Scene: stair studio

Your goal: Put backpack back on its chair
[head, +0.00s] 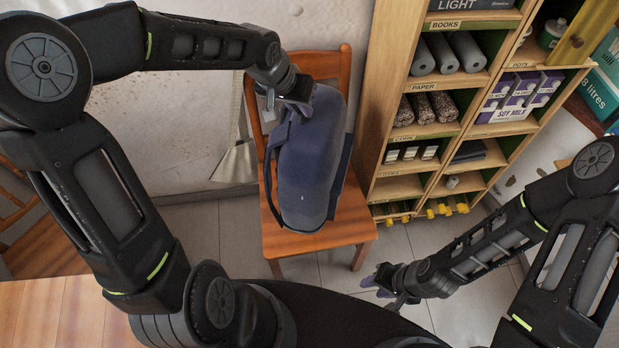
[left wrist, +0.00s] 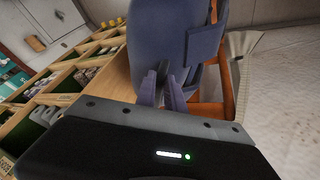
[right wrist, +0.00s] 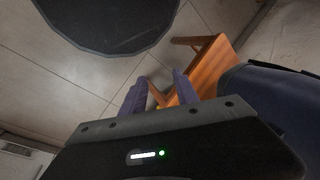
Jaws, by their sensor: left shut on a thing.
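The blue backpack (head: 310,165) stands roughly upright on the orange wooden chair (head: 345,222), in front of its backrest, in the head view. My left gripper (head: 290,110) is at the upper left of the backpack and shut on it, seemingly at a strap or handle. The left wrist view shows its fingers (left wrist: 166,90) against the backpack (left wrist: 165,40); the exact held part is hidden. My right gripper (head: 384,283) is low, in front of the chair and to its right, away from the backpack. Its fingers (right wrist: 158,92) are apart with nothing between them in the right wrist view.
A wooden shelf unit (head: 437,107) with paper rolls and cartons stands close to the chair's right. A beige cloth (head: 236,162) hangs at the wall left of the chair. A wooden surface (head: 60,312) lies at the lower left. Tiled floor (head: 425,235) is clear right of the chair.

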